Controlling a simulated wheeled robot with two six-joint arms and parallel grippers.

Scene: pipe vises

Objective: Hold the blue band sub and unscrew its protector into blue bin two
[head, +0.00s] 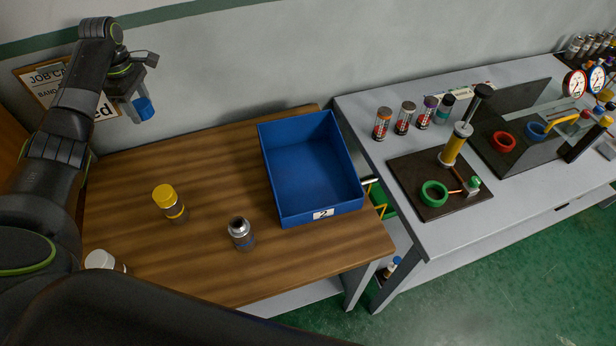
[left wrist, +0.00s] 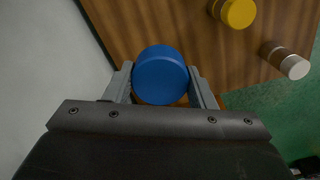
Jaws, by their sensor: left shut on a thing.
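My left gripper (head: 137,104) is shut on a round blue protector (head: 145,108) and holds it up in the air near the wall, at the left of the head view. In the left wrist view the blue protector (left wrist: 160,75) sits between the two fingers (left wrist: 161,88). A sub (head: 240,233) with a bare grey metal top stands upright on the wooden table, apart from the gripper; its band is hard to make out but looks bluish. Blue bin two (head: 324,213), labelled 2, stands at the table's right side and looks empty. My right gripper is not in view.
A yellow-capped sub (head: 170,203) and a white-capped one (head: 104,260) stand on the wooden table (head: 200,270). A grey bench (head: 440,245) with vises and several small cans is at the right. A job card (head: 50,80) hangs on the wall.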

